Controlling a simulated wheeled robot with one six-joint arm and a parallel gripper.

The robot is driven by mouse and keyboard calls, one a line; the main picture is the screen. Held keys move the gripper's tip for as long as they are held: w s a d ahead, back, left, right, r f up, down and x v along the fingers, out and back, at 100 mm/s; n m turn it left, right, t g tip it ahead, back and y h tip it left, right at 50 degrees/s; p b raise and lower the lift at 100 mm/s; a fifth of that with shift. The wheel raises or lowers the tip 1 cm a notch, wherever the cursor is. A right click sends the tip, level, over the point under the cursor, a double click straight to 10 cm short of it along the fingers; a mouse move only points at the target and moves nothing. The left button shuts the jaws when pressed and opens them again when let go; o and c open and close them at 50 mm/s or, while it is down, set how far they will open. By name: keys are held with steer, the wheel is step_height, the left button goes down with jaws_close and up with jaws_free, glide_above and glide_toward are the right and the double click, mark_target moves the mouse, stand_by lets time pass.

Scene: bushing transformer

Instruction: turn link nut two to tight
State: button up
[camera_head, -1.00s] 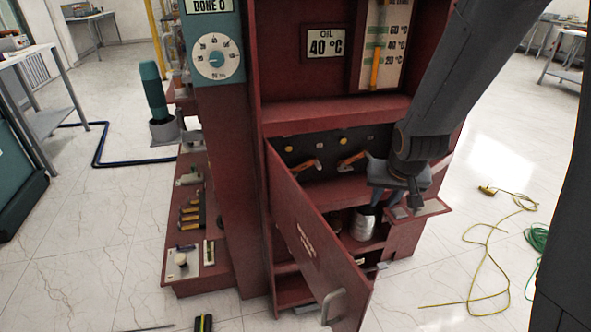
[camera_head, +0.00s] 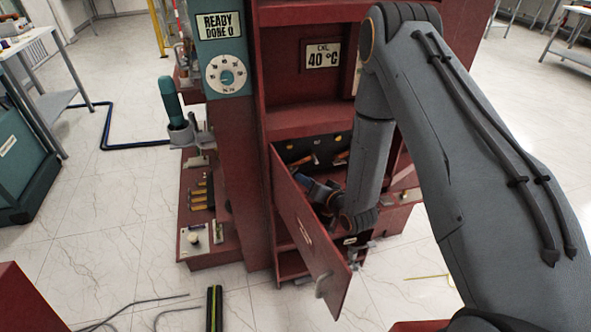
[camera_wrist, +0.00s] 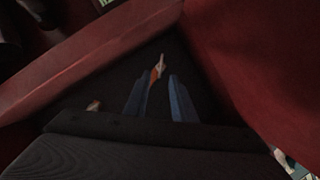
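The open cabinet of the red transformer has a dark panel (camera_head: 318,148) with two orange-and-metal links, a left one (camera_head: 300,161) and a right one (camera_head: 341,158). I cannot make out link nut two itself. My gripper (camera_head: 309,184) is inside the cabinet opening, just behind the door and below the links. In the wrist view its two blue fingers (camera_wrist: 158,98) stand apart with nothing between their tips. One orange link (camera_wrist: 155,74) with a pale end shows just beyond the gap. A second orange tip (camera_wrist: 94,105) shows at the left. Contact with either is not visible.
The red cabinet door (camera_head: 308,240) stands open close to the left of my gripper. A grey-blue column carries a READY DONE 0 display (camera_head: 219,25) and a dial (camera_head: 226,74). Cables (camera_head: 150,312) lie on the floor at front left.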

mark_target(294, 172)
steer(key=shift+p+x, duration=0.9)
steer(key=shift+x, duration=3)
jaws_close()
